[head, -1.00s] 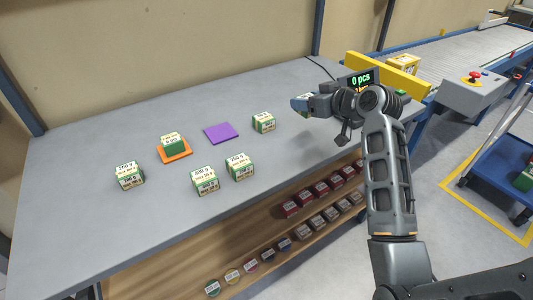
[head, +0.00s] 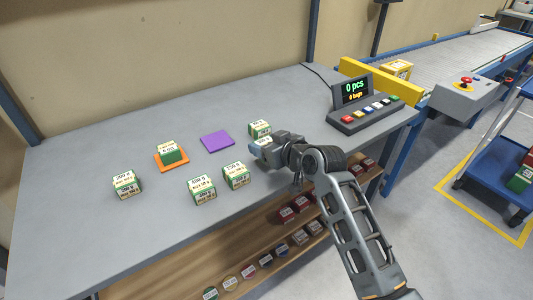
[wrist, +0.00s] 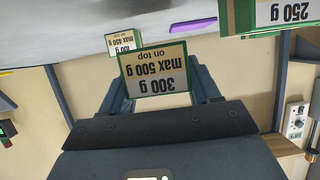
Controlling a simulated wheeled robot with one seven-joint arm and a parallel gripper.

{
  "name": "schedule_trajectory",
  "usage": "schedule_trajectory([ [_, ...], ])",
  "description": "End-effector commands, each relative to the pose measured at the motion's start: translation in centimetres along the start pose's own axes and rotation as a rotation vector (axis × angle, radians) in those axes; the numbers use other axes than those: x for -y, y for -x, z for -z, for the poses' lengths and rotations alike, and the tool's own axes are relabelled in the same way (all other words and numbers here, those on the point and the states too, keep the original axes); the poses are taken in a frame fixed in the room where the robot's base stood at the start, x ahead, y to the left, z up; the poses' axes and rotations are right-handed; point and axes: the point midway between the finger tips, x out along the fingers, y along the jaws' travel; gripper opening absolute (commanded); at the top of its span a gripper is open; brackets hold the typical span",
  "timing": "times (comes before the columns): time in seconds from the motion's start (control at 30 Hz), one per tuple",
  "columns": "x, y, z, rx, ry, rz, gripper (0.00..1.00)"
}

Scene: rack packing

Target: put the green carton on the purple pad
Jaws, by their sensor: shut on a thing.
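Several cartons with green sides and pale printed labels stand on the grey table; which one the task means cannot be told. My gripper (head: 262,147) is shut on one of them, low over the right part of the table. The flat purple pad (head: 217,141) lies bare to the left of my gripper. A strip of the pad (wrist: 193,26) shows in the wrist view.
A carton (head: 259,129) stands just behind my gripper, and another (head: 236,175) in front-left of it. Further left are a front carton (head: 201,189), an orange pad (head: 172,162) bearing a carton, and a far-left carton (head: 126,185). A button console (head: 365,114) stands at right.

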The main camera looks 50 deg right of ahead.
Motion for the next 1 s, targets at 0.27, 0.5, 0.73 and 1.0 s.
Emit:
schedule_trajectory([
  [0.27, 0.0, -1.2, -2.9, 0.001, -0.001, 0.0, 0.19],
  [0.5, 0.0, -1.3, -3.1, -0.001, -0.001, -0.001, 0.19],
  [0.73, 0.0, -1.4, -3.5, 0.001, -0.001, -0.001, 0.64],
  [1.0, 0.0, -1.4, -3.5, 0.001, -0.001, 0.0, 0.87],
])
